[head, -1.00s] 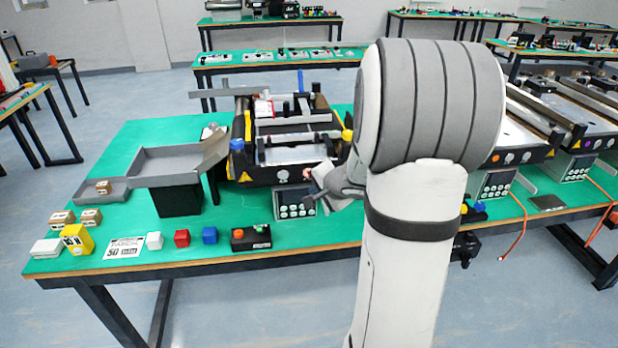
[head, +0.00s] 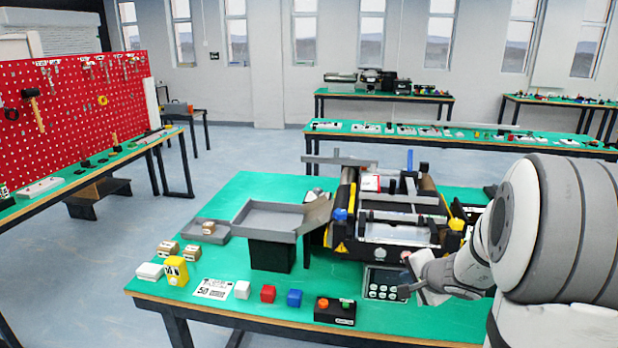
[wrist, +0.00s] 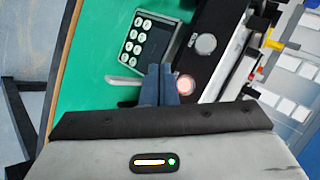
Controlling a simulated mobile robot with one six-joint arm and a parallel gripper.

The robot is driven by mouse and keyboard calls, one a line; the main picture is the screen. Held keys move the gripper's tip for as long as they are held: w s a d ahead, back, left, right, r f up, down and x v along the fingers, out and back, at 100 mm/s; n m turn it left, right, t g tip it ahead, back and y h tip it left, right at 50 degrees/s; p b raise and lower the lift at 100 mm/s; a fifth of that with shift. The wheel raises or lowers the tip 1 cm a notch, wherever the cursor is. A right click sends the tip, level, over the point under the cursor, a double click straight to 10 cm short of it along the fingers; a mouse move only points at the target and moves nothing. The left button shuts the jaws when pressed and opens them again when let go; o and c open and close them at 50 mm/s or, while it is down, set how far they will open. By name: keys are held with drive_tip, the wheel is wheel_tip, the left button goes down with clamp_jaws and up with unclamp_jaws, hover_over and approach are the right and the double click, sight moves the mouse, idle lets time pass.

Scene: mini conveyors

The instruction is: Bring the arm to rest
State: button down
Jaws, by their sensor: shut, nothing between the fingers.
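My gripper shows in the wrist view (wrist: 160,85) with its two blue-grey fingers together and nothing between them. Just beyond the fingers in that view are a keypad box (wrist: 150,40) and the dark front panel of the mini conveyor (wrist: 205,45) with a lit round button. In the head view my arm comes in from the right edge, and its wrist end is near the keypad box (head: 384,283) and the right front of the mini conveyor (head: 385,258). The fingertips are hard to make out there.
On the green table (head: 190,315) stand a grey tray (head: 268,217), a yellow block (head: 175,271), small boxes, white, red and blue cubes, and a button box (head: 335,311). A red pegboard (head: 75,110) stands at far left. Open floor lies between the tables.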

drive_tip(key=s+a+r+n+g+y, duration=0.2)
drive_tip(key=s+a+r+n, duration=0.15)
drive_tip(key=a, duration=0.35)
drive_tip(key=s+a+r+n+g+y, duration=0.1)
drive_tip(key=s+a+r+n, duration=0.1)
drive_tip(key=s+a+n, duration=0.4)
drive_tip(key=s+a+n+g+h, duration=0.1)
drive_tip(key=s+n+g+h, duration=0.2)
drive_tip(key=s, duration=1.1)
drive_tip(key=shift+s+a+r+n+g+h, duration=0.2)
drive_tip(key=shift+a+n+g+h, duration=0.1)
drive_tip(key=shift+n+h, duration=0.4)
